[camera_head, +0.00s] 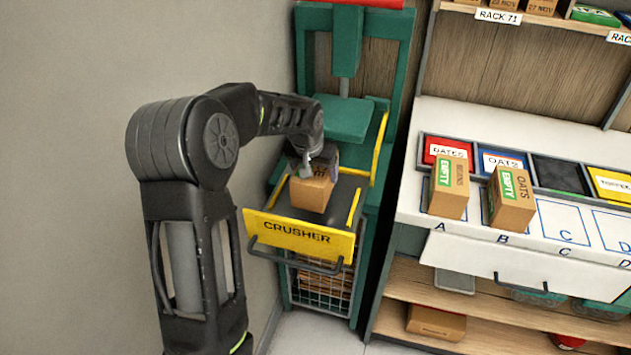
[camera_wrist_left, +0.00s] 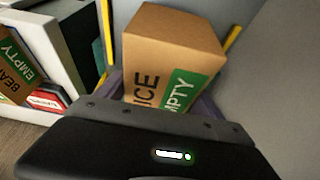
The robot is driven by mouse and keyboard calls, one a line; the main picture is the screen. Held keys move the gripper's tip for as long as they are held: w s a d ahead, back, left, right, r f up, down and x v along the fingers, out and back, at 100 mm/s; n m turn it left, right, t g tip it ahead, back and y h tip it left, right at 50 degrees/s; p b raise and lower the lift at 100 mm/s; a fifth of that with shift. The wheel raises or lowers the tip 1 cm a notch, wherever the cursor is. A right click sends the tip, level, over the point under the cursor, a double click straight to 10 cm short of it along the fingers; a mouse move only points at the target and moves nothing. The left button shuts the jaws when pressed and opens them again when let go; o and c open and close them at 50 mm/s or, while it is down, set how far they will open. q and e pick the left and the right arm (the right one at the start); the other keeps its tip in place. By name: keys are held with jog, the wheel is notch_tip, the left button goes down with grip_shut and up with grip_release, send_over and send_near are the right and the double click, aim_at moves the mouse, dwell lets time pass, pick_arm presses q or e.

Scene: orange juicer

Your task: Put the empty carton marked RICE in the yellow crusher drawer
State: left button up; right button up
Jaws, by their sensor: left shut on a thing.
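The brown RICE carton (camera_head: 312,191) with a green EMPTY label is in or just above the open yellow crusher drawer (camera_head: 301,235). I cannot tell if it touches the drawer floor. My left gripper (camera_head: 314,165) is shut on the carton from above; its fingers are mostly hidden. In the left wrist view the carton (camera_wrist_left: 170,62) fills the middle, with parts of RICE and EMPTY readable, and yellow drawer edges (camera_wrist_left: 231,38) on either side. My right gripper is not in view.
The green crusher press plate (camera_head: 345,118) hangs behind the drawer. To the right, a white shelf (camera_head: 440,115) holds a BEANS carton (camera_head: 449,188) and an OATS carton (camera_head: 511,198), both marked EMPTY. A grey wall (camera_head: 90,180) is at the left.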

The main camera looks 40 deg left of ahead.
aim_at(316, 184)
pick_arm(q)
notch_tip(316, 184, down, 3)
jog(key=shift+p, duration=0.4)
jog(key=shift+f, duration=0.35)
jog(key=shift+f, duration=0.15)
jog(key=o, duration=1.4)
